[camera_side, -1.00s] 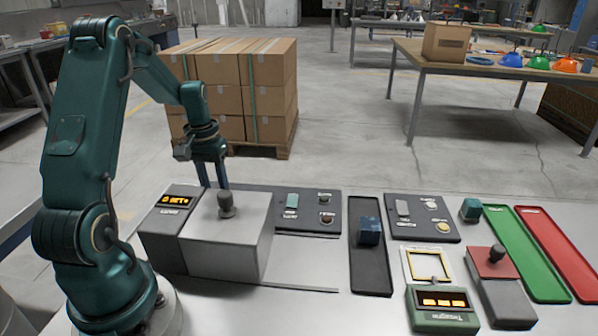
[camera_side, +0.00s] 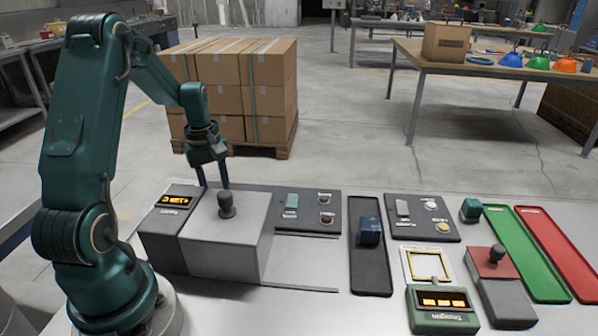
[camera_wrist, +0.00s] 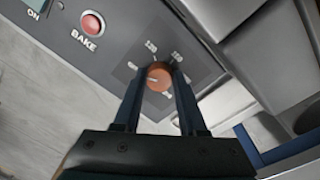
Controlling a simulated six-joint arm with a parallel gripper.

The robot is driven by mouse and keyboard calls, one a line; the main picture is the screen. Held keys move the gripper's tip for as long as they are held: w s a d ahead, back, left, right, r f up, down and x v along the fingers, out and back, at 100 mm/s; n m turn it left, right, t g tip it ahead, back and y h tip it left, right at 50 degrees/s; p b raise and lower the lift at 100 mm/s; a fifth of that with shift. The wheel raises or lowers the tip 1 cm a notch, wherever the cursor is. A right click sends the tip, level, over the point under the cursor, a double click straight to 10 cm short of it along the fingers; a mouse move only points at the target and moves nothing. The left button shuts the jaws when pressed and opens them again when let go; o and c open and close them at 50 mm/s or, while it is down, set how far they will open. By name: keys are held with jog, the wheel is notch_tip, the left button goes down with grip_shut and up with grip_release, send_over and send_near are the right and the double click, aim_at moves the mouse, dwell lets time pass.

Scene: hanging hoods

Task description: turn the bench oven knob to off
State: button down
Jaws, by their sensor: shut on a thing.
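In the side view my gripper (camera_side: 212,183) points down behind the grey box of the bench oven (camera_side: 228,248), which hides the fingertips and the knob. A small display (camera_side: 176,201) with lit orange characters, too small to read, is at the oven's left.
A red BAKE button (camera_wrist: 93,24) lies left of the knob in the wrist view. A dark upright knob (camera_side: 226,204) stands on the grey box, close to my fingers. A switch panel (camera_side: 308,210), a dark tray with a blue block (camera_side: 369,232) and a green-framed device (camera_side: 441,310) are to the right.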

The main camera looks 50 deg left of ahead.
jog(key=shift+n, duration=0.5)
jog(key=shift+c, duration=2.3)
grip_release()
jog(key=shift+s+r, duration=0.1)
jog(key=shift+r, duration=2.5)
